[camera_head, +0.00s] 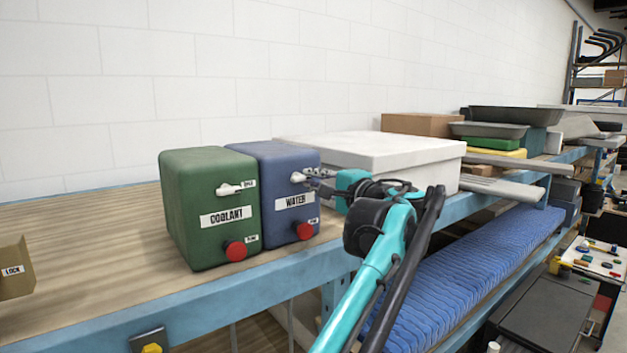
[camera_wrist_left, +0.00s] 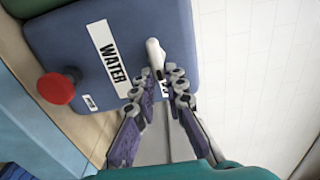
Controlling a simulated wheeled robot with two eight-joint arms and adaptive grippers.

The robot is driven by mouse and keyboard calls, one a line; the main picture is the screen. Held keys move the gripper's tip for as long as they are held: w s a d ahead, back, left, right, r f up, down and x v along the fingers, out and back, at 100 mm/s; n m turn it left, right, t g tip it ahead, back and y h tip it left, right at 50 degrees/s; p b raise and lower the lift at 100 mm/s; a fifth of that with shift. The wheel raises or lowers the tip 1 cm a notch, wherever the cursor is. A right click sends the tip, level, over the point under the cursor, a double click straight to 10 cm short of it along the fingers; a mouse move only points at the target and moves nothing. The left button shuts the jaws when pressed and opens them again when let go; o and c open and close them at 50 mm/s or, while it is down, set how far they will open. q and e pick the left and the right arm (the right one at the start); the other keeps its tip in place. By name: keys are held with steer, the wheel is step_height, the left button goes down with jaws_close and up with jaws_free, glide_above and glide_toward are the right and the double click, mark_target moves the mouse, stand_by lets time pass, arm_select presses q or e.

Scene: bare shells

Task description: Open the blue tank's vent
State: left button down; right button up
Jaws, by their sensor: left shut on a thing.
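The blue tank (camera_head: 275,168) labelled WATER stands upright on the wooden bench top, close beside a green tank. It fills much of the left wrist view (camera_wrist_left: 85,30). A white vent lever (camera_head: 298,177) sticks out high on its front, with its rounded end clear in the left wrist view (camera_wrist_left: 154,47). A red round knob (camera_head: 304,231) sits low on the same face. My left gripper (camera_head: 312,181) is at the lever, its fingertips (camera_wrist_left: 166,79) shut on it. A small label beside it is partly hidden by the fingers. My right gripper is not in view.
The green COOLANT tank (camera_head: 210,232) has its own white lever (camera_head: 236,188) and red knob. A large white box (camera_head: 385,148) stands close to the right of the blue tank. A LOCK box (camera_head: 14,268) is at far left. The bench's blue front edge (camera_head: 240,297) runs below.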

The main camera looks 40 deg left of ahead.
arm_select(q)
steer(key=c, duration=1.6)
jaws_free()
steer(key=shift+w, duration=0.1)
steer(key=shift+o, duration=0.2)
steer(key=shift+d, duration=0.15)
steer(key=v, duration=1.2)
